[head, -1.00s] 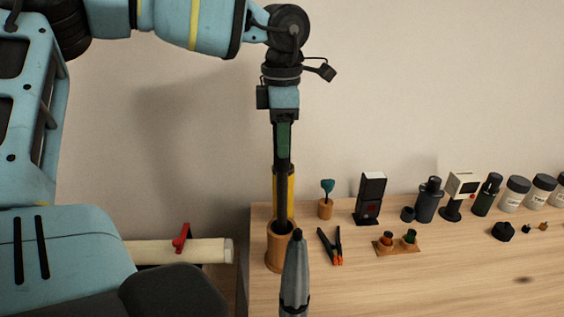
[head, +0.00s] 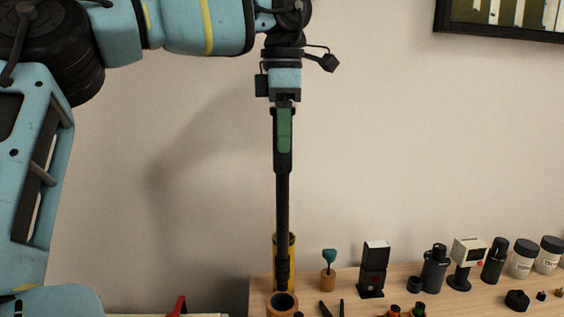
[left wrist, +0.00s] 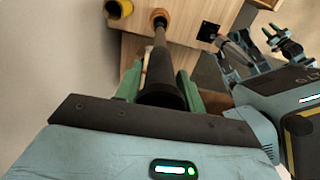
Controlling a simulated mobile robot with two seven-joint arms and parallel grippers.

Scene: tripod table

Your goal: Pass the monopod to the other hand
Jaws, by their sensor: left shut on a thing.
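The monopod (head: 283,205) is a slim black pole, thicker at the top, hanging upright in the head view. My left gripper (head: 284,130), with green finger pads, is shut on its upper end. The pole's lower end is just above or at the mouth of a round wooden cup (head: 281,301); I cannot tell whether it is fully clear. In the left wrist view the monopod (left wrist: 161,82) sits between the green fingers and runs away toward the cup (left wrist: 159,17).
A yellow tube (head: 291,252) stands behind the monopod's lower part. To the right on the wooden table are a small teal-topped item (head: 329,257), a black box-shaped device (head: 374,268), bottles and jars (head: 524,257). The space above the table is clear.

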